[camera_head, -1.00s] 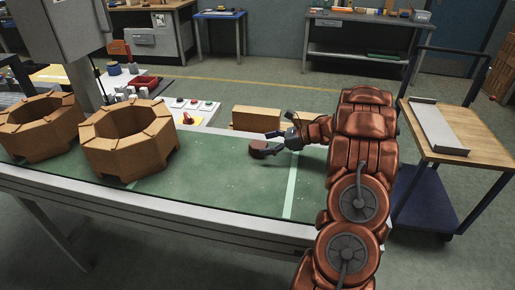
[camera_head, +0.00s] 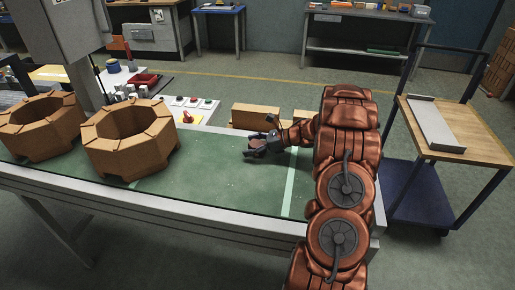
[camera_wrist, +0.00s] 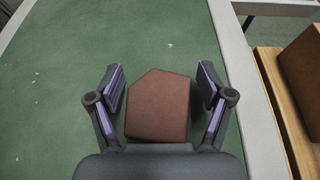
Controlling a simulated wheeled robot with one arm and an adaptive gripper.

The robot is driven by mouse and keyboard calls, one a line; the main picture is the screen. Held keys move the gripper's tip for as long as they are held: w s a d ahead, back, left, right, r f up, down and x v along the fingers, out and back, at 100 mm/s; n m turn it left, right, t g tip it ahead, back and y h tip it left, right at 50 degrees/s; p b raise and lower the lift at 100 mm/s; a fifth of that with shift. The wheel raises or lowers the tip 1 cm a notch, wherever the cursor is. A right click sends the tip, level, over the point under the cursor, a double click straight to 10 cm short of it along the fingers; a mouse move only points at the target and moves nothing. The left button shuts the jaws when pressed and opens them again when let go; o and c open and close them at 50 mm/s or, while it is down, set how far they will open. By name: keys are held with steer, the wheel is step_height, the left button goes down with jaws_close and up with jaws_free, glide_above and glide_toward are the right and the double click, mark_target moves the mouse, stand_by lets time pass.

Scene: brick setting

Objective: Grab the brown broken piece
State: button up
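The brown broken piece (camera_wrist: 158,106) lies on the green belt surface (camera_wrist: 60,75). In the wrist view it sits between the two fingers of my gripper (camera_wrist: 160,88), with narrow gaps at both sides. My gripper is open around it. In the head view my gripper (camera_head: 262,146) is low over the belt near its far edge, and the piece (camera_head: 258,143) is mostly hidden by the fingers.
Two octagonal brick rings (camera_head: 130,138) (camera_head: 42,126) stand on the belt at left. Brown blocks (camera_head: 255,115) lie beyond the belt's far edge. A cart (camera_head: 470,130) with a metal tray stands at right. The belt's middle is clear.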

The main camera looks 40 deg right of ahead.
steer(key=c, duration=1.1)
steer(key=shift+o, duration=0.2)
